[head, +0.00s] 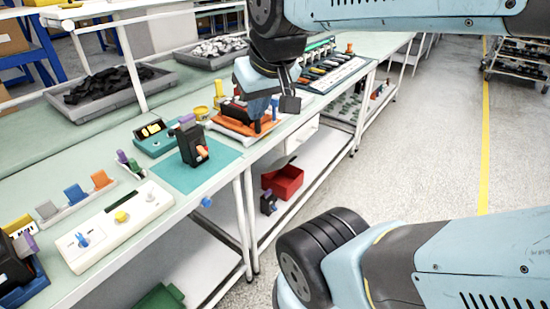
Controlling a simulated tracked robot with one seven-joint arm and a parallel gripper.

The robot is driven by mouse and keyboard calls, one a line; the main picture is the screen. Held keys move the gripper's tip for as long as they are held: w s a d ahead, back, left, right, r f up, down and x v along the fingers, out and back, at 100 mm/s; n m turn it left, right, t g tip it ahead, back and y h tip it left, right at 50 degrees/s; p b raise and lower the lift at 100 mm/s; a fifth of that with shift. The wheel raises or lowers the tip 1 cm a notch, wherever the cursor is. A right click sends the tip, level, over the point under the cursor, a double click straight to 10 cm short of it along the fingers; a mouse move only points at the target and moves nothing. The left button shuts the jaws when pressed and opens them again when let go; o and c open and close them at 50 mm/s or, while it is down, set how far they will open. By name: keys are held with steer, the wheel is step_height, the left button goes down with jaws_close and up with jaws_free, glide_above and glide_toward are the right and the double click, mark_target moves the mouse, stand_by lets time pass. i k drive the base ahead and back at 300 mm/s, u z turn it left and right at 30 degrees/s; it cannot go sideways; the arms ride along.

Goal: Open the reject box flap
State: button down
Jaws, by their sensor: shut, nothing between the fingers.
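A red box (283,181) is on the lower shelf below the bench. It is probably the reject box; its flap cannot be made out clearly. A white box-like unit (301,137) hangs under the bench edge just above it. My gripper (258,126) is shut and empty. It points down over the orange tray (231,123) at the front of the bench, above and to the left of the red box and apart from it. The wrist hides part of the tray and what lies on it.
A black breaker (193,146) stands on a teal mat (215,169). Another dark unit (268,202) stands beside the red box. A white panel (115,228) with a yellow button lies at the left. Bench legs flank the lower shelf.

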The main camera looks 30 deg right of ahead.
mark_target(280, 163)
steer(key=z, duration=0.15)
steer(key=k, duration=1.1)
steer(key=z, duration=0.7)
steer(key=i, duration=1)
steer(key=u, duration=0.1)
